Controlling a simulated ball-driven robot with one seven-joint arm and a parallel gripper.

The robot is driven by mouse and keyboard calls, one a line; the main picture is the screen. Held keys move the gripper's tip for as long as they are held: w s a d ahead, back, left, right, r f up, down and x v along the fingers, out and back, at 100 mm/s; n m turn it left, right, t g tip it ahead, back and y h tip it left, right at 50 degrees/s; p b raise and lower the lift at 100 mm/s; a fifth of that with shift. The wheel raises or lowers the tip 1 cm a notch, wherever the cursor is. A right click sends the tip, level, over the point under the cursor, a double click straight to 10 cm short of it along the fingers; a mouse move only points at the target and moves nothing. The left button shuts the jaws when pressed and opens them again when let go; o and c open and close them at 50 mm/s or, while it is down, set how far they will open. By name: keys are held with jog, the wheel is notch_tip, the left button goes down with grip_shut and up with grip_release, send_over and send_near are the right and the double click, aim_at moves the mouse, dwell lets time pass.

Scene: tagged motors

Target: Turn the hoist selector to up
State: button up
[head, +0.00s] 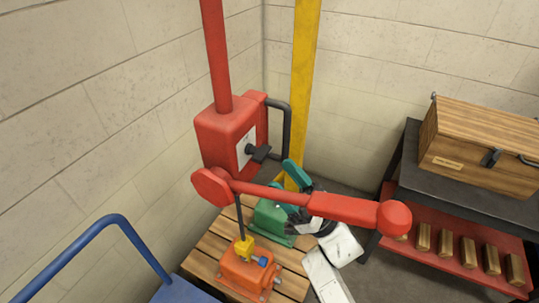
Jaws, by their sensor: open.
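The red hoist box (226,135) hangs from a red post near the room's corner. Its selector, a black knob (258,152), sticks out from a pale plate (243,147) on the box's right face. The knob seems to point right; markings on the plate are too small to read. My gripper (280,178) is below and right of the knob, apart from it in the picture. Its teal fingers are open and appear empty. The red bar (345,208) crosses in front of part of my gripper and wrist.
A black loop handle (287,128) projects from the box near the knob. A dark rod with a yellow hook (243,246) hangs over an orange motor (240,274) on a wooden pallet (201,268). A green motor (268,217) sits behind. A wooden chest (480,140) stands right.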

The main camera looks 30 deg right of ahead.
aim_at(266, 157)
jog(key=shift+p+x, duration=0.75)
jog(key=shift+x, duration=1.95)
jog(key=shift+c, duration=0.2)
jog(key=c, duration=0.7)
